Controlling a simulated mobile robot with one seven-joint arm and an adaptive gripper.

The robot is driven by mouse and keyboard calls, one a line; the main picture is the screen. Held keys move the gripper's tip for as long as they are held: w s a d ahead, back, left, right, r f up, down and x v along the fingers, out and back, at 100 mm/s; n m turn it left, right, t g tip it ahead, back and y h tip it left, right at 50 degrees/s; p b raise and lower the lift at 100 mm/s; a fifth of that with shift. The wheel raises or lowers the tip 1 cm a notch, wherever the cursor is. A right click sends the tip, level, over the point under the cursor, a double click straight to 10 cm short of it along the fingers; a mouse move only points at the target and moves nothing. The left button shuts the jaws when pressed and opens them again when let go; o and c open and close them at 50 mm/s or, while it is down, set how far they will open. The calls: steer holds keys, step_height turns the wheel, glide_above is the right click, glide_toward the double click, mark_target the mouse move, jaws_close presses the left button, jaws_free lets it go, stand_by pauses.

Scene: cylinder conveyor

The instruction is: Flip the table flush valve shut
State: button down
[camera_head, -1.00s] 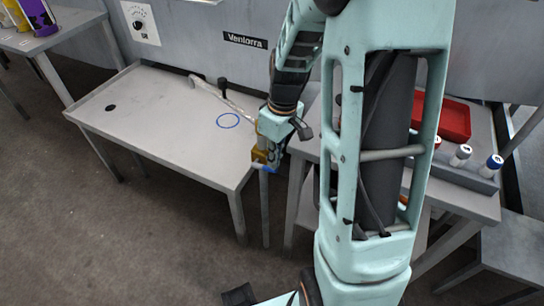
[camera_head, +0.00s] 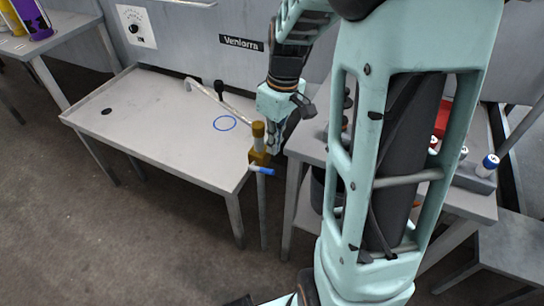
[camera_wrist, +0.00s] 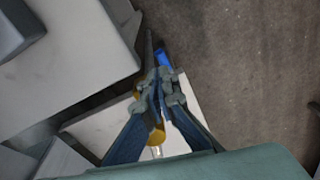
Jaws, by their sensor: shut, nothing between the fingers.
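The flush valve (camera_head: 257,157) is brass-coloured with a blue lever handle (camera_head: 262,170). It stands on a post at the near right corner of the grey table. In the head view the lever sticks out to the right, tilted slightly down. My gripper (camera_head: 274,148) is just right of the valve and points down. In the wrist view the closed fingers (camera_wrist: 159,84) are empty, with the blue lever (camera_wrist: 164,58) beyond their tips and a brass part (camera_wrist: 157,135) partly hidden behind them. I cannot tell whether the fingers touch the valve.
The grey table (camera_head: 160,125) carries a blue ring mark (camera_head: 225,123), a dark hole and a lever-like tap at its back edge. A second bench (camera_head: 460,205) on the right holds a red tray and white bottles. Open floor lies in front.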

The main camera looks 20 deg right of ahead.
steer(key=r, duration=0.5)
steer(key=shift+d+r, duration=0.2)
steer(key=shift+d, duration=0.05)
